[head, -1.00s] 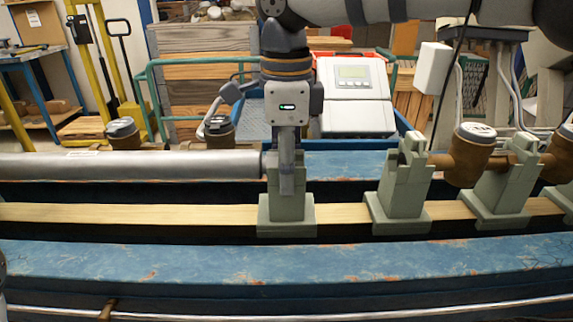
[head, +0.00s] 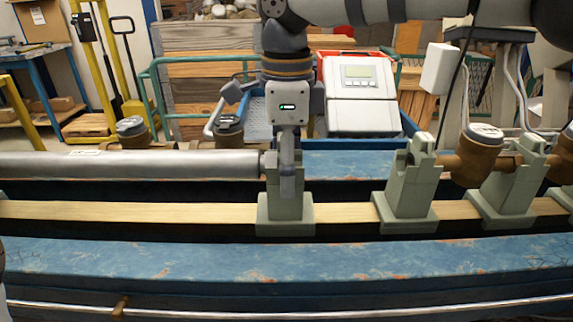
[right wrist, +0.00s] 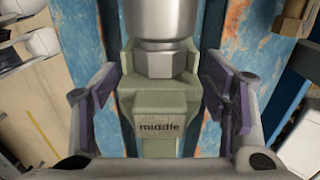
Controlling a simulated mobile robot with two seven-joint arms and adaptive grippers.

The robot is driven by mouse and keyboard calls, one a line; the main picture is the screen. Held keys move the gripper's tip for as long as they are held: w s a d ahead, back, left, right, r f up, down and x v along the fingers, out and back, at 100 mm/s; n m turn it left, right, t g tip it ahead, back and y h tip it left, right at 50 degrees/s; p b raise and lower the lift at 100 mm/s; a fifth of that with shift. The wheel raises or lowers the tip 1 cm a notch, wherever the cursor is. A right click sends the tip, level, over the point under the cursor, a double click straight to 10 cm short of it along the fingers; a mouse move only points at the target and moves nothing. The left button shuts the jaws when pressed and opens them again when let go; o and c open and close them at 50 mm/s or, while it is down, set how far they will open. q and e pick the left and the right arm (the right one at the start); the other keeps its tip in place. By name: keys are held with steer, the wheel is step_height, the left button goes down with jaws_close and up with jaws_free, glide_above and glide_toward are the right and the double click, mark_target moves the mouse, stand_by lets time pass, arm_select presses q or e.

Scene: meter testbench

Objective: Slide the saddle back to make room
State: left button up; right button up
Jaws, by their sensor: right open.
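The middle saddle (head: 285,208) is a grey-green stepped block on the wooden rail, marked "middle" in the right wrist view (right wrist: 160,128). My right gripper (head: 288,185) points down at it. In the right wrist view my open gripper's (right wrist: 170,105) purple-padded fingers stand either side of the saddle, with visible gaps. A grey metal pipe (head: 130,165) reaches from the left to the saddle's upper part; its silver end fitting (right wrist: 160,55) is at the saddle. Whether they touch is unclear. My left gripper is not in view.
Another saddle (head: 408,190) stands to the right across a bare stretch of wooden rail (head: 345,212). A further saddle (head: 505,195) and a brown meter (head: 478,160) are beyond it. A blue beam (head: 200,260) runs in front.

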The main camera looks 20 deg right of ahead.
step_height(320, 180, up, 12)
steer(key=shift+f, duration=0.1)
stand_by(0.4)
